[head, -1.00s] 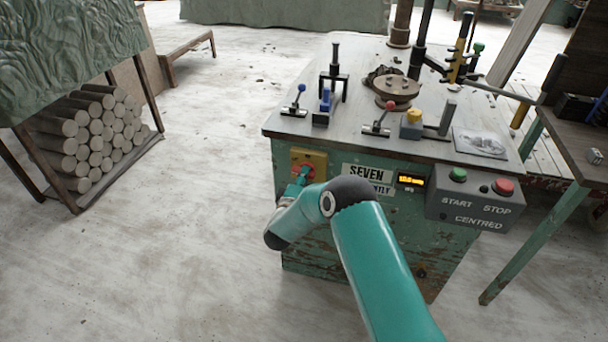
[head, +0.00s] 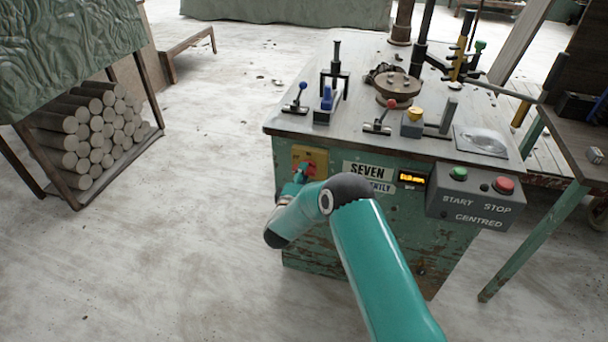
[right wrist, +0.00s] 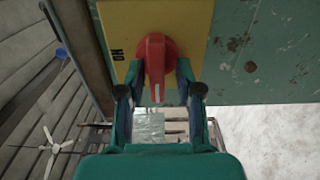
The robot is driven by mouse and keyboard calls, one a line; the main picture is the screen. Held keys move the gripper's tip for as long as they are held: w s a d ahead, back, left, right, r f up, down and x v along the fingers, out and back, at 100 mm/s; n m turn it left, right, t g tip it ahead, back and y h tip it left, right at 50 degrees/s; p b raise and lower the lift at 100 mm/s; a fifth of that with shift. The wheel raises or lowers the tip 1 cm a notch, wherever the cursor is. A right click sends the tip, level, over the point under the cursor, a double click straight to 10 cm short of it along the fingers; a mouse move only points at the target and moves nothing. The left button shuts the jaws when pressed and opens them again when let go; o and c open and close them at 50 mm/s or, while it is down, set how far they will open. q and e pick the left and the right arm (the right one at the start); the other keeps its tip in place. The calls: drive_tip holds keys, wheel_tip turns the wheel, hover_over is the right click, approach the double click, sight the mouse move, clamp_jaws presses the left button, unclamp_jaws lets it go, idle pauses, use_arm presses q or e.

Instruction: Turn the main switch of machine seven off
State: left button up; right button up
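The main switch is a red rotary handle (right wrist: 156,62) on a yellow plate (right wrist: 190,22), with "ON" lettered on the plate at left in the right wrist view. The handle's white-marked end points down in that view, toward my gripper. My right gripper (right wrist: 158,78) has a finger on either side of the handle, with gaps showing between them and it. In the head view the yellow plate (head: 318,157) is on the front of the green machine (head: 345,225) labelled SEVEN (head: 367,170). My right gripper (head: 298,178) partly covers the switch there. My left gripper is out of view.
A grey box with a green START button (head: 459,174) and a red STOP button (head: 503,186) juts from the machine's front right. Levers and a round disc (head: 397,86) stand on its top. A log rack (head: 152,142) stands at left. Floor between is open.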

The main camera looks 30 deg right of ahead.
drive_tip(key=shift+d, duration=0.1)
drive_tip(key=shift+s, duration=0.1)
drive_tip(key=v, duration=1.2)
